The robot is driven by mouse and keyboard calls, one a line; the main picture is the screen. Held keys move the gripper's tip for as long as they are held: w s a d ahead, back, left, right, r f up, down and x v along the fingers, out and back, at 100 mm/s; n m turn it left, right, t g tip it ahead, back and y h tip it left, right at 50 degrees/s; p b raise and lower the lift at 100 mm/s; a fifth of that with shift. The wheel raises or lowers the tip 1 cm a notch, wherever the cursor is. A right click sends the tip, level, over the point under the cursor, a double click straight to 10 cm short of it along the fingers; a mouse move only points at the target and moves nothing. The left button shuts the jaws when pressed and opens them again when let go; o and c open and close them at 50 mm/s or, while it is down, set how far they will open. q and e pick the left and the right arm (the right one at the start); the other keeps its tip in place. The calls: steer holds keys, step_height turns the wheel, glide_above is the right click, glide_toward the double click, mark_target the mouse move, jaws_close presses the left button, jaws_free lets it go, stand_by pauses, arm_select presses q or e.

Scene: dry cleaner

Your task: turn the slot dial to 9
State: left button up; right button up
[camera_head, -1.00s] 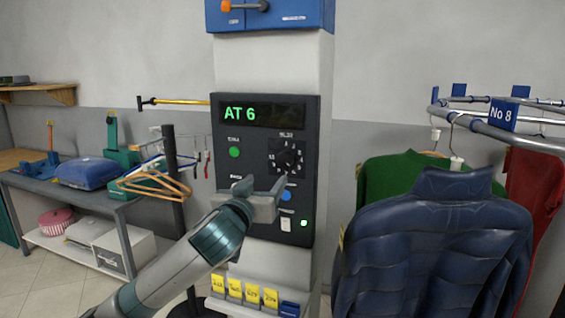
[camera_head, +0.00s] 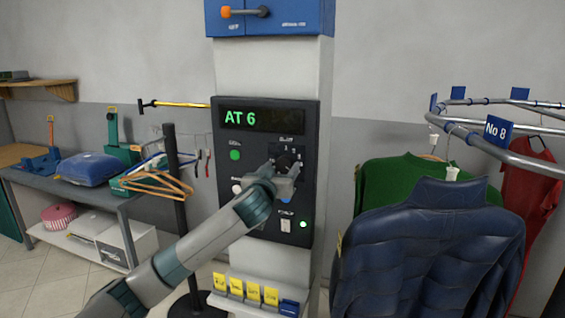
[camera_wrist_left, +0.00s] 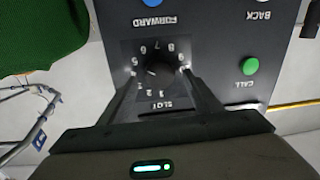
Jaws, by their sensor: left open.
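The slot dial (camera_head: 287,158) is a black knob on the dark control panel (camera_head: 226,205), with white numbers around it. The wrist view shows the dial (camera_wrist_left: 158,75) upside down, with a pale mark on its left side; the exact number it points to is hard to tell. The display (camera_head: 262,117) reads "AT 6" in green. My left gripper (camera_head: 284,170) is open in front of the dial. In the wrist view its fingertips (camera_wrist_left: 159,82) stand either side of the knob, with a gap; contact is not clear. My right gripper is not in view.
A green CALL button (camera_head: 235,155) and a blue FORWARD button (camera_wrist_left: 156,4) sit close to the dial. A rail (camera_head: 470,135) with a blue jacket (camera_head: 430,245) and green sweater (camera_head: 390,185) stands at right. Yellow tags (camera_head: 252,292) sit below the panel.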

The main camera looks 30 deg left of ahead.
arm_select(q)
steer(key=shift+x, duration=0.85)
steer(key=shift+c, duration=0.6)
steer(key=c, duration=0.9)
